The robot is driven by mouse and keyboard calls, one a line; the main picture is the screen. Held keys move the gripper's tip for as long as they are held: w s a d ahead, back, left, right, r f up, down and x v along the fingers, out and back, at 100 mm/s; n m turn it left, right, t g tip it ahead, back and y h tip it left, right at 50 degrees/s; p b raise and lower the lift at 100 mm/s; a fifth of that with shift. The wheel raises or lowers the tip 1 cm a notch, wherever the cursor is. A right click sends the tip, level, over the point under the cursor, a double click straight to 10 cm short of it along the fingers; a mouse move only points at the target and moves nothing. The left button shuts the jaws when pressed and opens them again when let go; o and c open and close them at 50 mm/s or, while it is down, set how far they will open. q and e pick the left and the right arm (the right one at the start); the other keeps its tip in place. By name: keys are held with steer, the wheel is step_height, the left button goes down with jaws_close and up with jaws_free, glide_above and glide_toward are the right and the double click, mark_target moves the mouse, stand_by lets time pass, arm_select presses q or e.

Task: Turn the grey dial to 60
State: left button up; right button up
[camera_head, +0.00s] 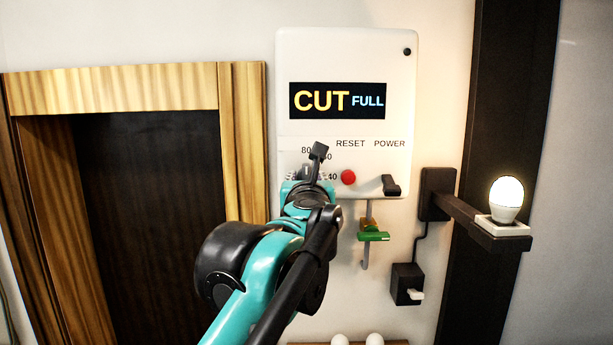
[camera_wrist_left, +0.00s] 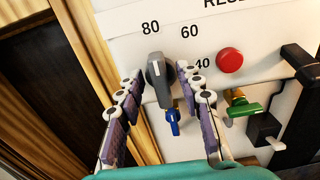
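The grey dial (camera_wrist_left: 159,78) sits on the white panel (camera_head: 345,55) below the 80 and 60 marks. Its white line points up, roughly toward the 80. In the head view the dial (camera_head: 307,171) is partly hidden by my left gripper (camera_head: 312,168). In the left wrist view my left gripper (camera_wrist_left: 160,73) is open, with one finger on each side of the dial. Small gaps seem to show at the fingertips; contact is hard to tell. The display (camera_head: 338,101) reads CUT FULL. My right gripper is not in view.
A red button (camera_head: 348,177) is close to the right of the dial, and a black power switch (camera_head: 390,186) is farther right. A blue piece (camera_wrist_left: 172,123) hangs below the dial. A green piece (camera_head: 373,236) is on a hook. A lit bulb (camera_head: 506,199) stands on a bracket.

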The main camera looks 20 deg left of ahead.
arm_select(q)
steer(key=shift+s, duration=0.1)
jaws_close()
steer(key=shift+m, duration=0.4)
steer(key=shift+d+m, duration=0.15)
steer(key=shift+m, duration=1.85)
steer(key=shift+d+m, duration=0.1)
steer(key=shift+m, duration=1.9)
jaws_free()
